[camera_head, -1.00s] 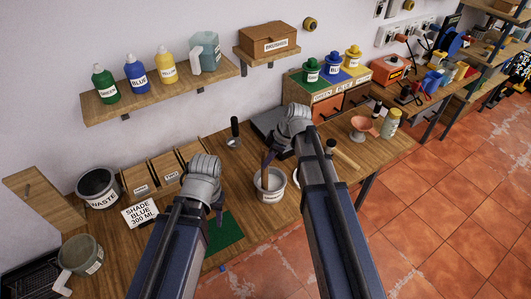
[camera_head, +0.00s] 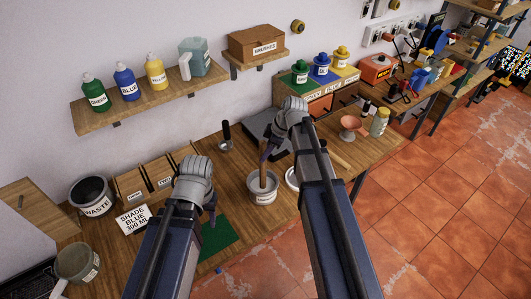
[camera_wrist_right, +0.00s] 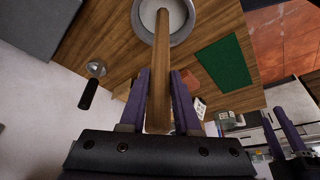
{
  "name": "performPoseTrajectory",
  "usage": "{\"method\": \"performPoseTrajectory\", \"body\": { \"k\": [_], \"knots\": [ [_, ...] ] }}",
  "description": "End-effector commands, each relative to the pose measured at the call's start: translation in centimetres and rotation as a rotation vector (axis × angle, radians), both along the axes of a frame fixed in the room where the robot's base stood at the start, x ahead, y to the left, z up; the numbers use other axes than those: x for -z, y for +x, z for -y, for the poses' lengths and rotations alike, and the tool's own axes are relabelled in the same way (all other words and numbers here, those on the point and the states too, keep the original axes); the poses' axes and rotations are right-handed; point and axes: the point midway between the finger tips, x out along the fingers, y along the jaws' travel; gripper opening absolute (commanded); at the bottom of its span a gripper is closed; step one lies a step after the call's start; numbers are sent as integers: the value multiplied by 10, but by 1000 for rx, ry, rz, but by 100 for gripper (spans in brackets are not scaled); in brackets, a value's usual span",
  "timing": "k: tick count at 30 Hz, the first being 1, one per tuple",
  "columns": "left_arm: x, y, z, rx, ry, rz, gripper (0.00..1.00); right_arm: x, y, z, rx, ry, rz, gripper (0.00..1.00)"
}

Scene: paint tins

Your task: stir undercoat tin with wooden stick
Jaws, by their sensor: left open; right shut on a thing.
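The undercoat tin (camera_head: 262,197) is a pale, open tin with a white label, standing on the wooden bench. Its label is too small to read surely. My right gripper (camera_head: 267,152) is shut on the wooden stick (camera_head: 263,178), above the tin. The stick points down, with its lower end inside the tin's rim. In the right wrist view the stick (camera_wrist_right: 163,70) runs from between the purple fingers to the tin (camera_wrist_right: 183,38); how deep it reaches is hidden. My left gripper (camera_head: 212,218) is open and empty near the green mat (camera_head: 220,240).
A waste bin (camera_head: 90,197), small wooden boxes (camera_head: 132,187) and a "SHADE BLUE 300 ML" card (camera_head: 133,217) stand left of the tin. A dark flat device (camera_head: 258,130) lies behind it. A pink funnel (camera_head: 352,125) and a jar (camera_head: 379,123) are at the right.

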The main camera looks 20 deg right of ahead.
Motion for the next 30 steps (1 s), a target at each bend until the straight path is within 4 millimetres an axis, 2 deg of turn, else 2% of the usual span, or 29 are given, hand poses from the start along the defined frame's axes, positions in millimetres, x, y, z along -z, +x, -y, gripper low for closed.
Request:
{"method": "performPoseTrajectory", "body": {
  "k": [3, 30],
  "knots": [
    [-14, 0, 0, -2, -1, 0, 50, -14, 0, 0, 0, 0, 0, 0],
    [-79, 0, 0, -8, -1, -1, 50, -79, 0, 0, 0, 0, 0, 0]
  ]
}}
